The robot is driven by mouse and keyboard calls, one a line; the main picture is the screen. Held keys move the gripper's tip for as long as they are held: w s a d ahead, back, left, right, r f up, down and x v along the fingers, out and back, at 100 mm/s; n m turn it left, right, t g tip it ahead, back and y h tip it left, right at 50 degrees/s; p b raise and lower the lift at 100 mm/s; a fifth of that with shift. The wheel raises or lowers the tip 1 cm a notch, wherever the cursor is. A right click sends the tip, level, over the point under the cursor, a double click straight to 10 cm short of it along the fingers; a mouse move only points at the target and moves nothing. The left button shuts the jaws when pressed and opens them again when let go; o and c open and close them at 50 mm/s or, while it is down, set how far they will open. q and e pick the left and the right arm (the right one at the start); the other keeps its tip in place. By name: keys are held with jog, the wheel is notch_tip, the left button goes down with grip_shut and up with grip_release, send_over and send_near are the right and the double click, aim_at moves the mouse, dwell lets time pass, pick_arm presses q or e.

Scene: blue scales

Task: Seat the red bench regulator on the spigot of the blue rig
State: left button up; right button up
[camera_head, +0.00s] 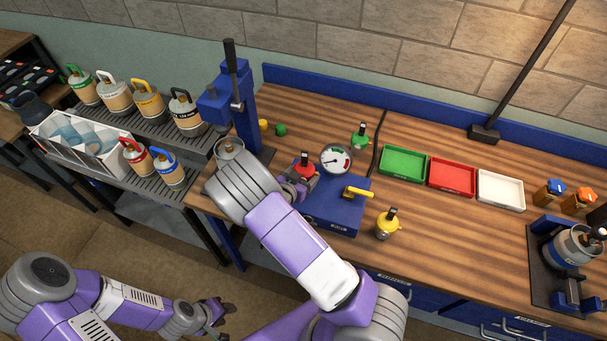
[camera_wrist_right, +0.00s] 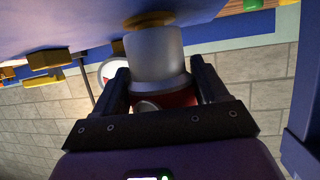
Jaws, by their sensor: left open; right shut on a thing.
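The red bench regulator (camera_head: 305,172) is at the left part of the blue rig (camera_head: 335,212), beside the round gauge (camera_head: 336,159). My right gripper (camera_head: 296,187) is shut on it. In the right wrist view its grey cylindrical body (camera_wrist_right: 156,55) and red part (camera_wrist_right: 165,98) are between the fingers of my right gripper (camera_wrist_right: 160,85). A brass ring (camera_wrist_right: 150,19) shows between the grey body and the blue rig surface (camera_wrist_right: 90,22). I cannot tell whether the regulator is fully down on the spigot. My left gripper (camera_head: 217,314) is open and empty, away from the bench, low in the head view.
A yellow regulator (camera_head: 387,224) stands right of the rig and a green one (camera_head: 360,136) behind it. Green (camera_head: 403,164), red (camera_head: 452,177) and white (camera_head: 501,189) trays line the bench. A blue press (camera_head: 236,100) stands left. Gas canisters (camera_head: 147,97) fill the left shelf.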

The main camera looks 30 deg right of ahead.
jog(key=o, duration=1.4)
jog(key=shift+c, duration=0.2)
jog(key=v, duration=0.7)
jog(key=shift+s+a+r, duration=0.15)
jog(key=shift+a, duration=0.05)
